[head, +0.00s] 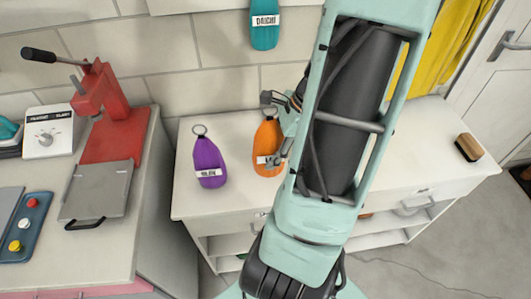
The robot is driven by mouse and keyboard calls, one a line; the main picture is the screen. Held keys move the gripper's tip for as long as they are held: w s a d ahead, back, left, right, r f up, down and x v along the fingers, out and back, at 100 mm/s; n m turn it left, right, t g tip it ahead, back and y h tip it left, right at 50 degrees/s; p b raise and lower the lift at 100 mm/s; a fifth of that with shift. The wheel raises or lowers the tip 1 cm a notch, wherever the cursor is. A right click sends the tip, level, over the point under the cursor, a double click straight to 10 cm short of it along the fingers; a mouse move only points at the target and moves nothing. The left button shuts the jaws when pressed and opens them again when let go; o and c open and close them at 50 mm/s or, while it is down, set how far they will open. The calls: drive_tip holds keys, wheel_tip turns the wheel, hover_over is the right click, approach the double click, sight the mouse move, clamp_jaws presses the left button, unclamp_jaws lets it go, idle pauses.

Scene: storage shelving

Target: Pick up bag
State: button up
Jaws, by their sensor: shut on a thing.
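An orange bag-shaped item (264,139) with a ring at its top and a white label stands on the white cabinet top, or just above it; I cannot tell which. My gripper (271,130) is at its right side, with one finger near its top and the other by its label. The gripper is shut on this orange bag. My arm and the gripper hide its right edge and part of the label. A similar purple bag (208,160) with a ring and a white label is to the left, apart from the gripper.
The white cabinet (188,196) has open shelves below. A brown brush (468,147) lies at its right end. A red press (108,125) stands on the left counter. A teal item (264,27) is on the brick wall above. A yellow cloth (437,50) hangs at right.

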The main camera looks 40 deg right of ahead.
sight(277, 148)
drive_tip(key=s+r, duration=0.2)
drive_tip(key=r, duration=0.1)
drive_tip(key=shift+s+r, duration=0.2)
drive_tip(key=shift+s, duration=0.15)
drive_tip(key=s+r, duration=0.3)
drive_tip(key=s, duration=0.5)
drive_tip(key=shift+s+a+r, duration=0.3)
drive_tip(key=shift+s+a, duration=0.05)
drive_tip(key=shift+a, duration=0.1)
drive_tip(key=shift+w, duration=0.1)
